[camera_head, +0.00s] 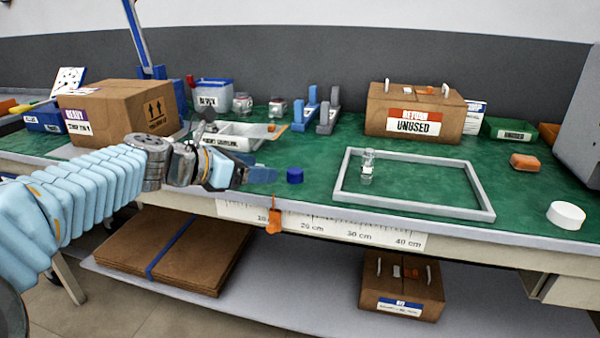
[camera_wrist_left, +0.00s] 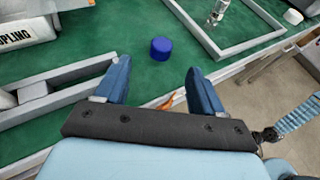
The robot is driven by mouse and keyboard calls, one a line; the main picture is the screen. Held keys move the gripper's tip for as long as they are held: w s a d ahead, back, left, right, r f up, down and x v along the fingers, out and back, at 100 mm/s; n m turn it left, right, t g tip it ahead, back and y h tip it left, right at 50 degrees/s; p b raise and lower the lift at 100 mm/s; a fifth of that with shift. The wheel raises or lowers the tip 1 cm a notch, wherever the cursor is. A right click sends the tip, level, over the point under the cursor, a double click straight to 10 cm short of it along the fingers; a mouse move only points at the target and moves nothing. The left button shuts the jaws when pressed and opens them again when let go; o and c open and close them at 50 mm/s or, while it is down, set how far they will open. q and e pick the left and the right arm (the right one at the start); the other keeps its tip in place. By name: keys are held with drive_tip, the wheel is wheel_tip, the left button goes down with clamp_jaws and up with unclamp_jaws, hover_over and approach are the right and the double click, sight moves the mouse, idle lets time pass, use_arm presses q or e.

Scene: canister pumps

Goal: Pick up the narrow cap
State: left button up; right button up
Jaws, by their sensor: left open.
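The narrow cap (camera_head: 295,175) is a small dark blue cylinder standing on the green mat near the table's front edge. In the left wrist view the blue cap (camera_wrist_left: 161,48) sits just beyond the fingertips, between their lines and apart from both. My left gripper (camera_head: 262,175) comes in from the left, just left of the cap. Its blue fingers (camera_wrist_left: 157,72) are spread with nothing between them. A wider white cap (camera_head: 566,215) lies at the far right. My right gripper is out of view.
A grey rectangular frame (camera_head: 455,204) on the mat surrounds a small clear canister (camera_head: 367,165). A white divided tray (camera_head: 240,133) stands behind my left gripper. Cardboard boxes (camera_head: 125,105) and (camera_head: 415,108) stand farther back. The mat between the cap and the frame is clear.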

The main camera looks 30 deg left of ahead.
sight(296, 170)
use_arm(q)
drive_tip(key=x, duration=1)
drive_tip(key=shift+s+d, duration=0.15)
drive_tip(key=shift+d, duration=0.05)
drive_tip(key=c, duration=1.1)
